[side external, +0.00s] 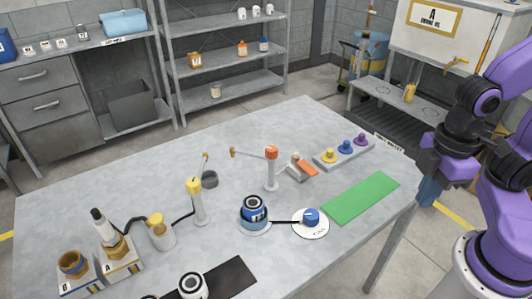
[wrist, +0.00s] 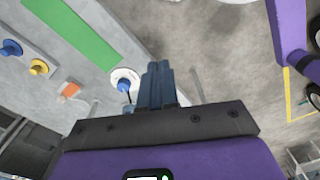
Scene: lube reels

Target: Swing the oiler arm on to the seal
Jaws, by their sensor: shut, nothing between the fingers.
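My gripper (side external: 429,194) hangs beyond the right edge of the table, well apart from everything on it. Its blue fingers (wrist: 157,80) are together and empty in the wrist view. A white post with an orange cap (side external: 271,168) stands mid-table, with a thin arm (side external: 248,154) reaching left to a brown tip. A yellow-capped post (side external: 196,200) stands left of it. I cannot tell for certain which is the oiler. A dark ringed part on a blue base (side external: 255,209), possibly holding the seal, sits in front of the orange-capped post; neither visible arm lies over it.
A white dial with a blue knob (side external: 311,219) is joined to the ringed part by a dark line. Behind are a green mat (side external: 362,198) and a block of coloured knobs (side external: 345,151).

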